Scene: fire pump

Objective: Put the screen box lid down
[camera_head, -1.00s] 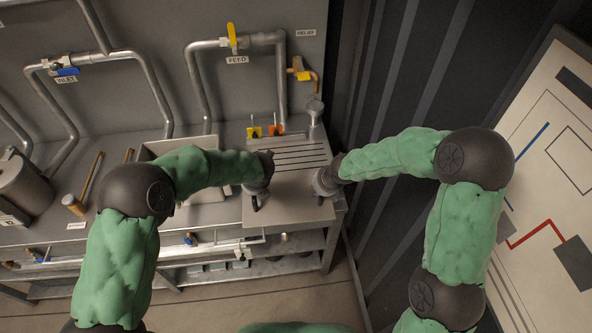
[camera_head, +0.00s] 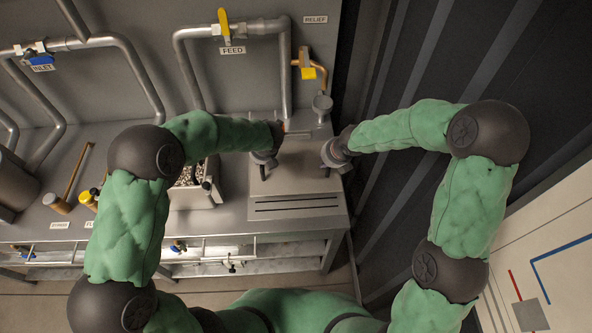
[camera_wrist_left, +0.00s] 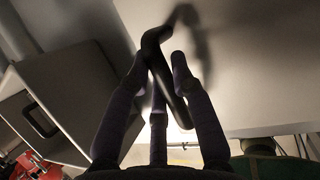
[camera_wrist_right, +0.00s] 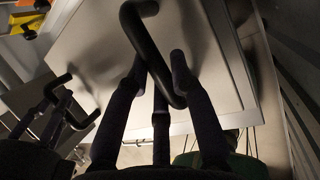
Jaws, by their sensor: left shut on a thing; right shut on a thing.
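The screen box lid (camera_head: 299,178) is a flat grey plate with two dark bar handles, seen in the middle of the head view. My left gripper (camera_head: 264,160) is shut on its left handle; the left wrist view shows the fingers around that dark bar (camera_wrist_left: 160,50). My right gripper (camera_head: 334,154) is shut on the right handle (camera_wrist_right: 145,38), clear in the right wrist view. The lid lies between both grippers, over the right end of the bench. Dark slots (camera_head: 298,205) show in front of its near edge. The gap beneath the lid is hidden.
An open box (camera_head: 197,192) with speckled contents stands left of the lid, partly behind my left arm. Feed and relief pipes (camera_head: 284,70) rise behind. A dark ribbed wall (camera_head: 400,200) closes the right side. Yellow and orange parts (camera_wrist_right: 27,22) show in the right wrist view.

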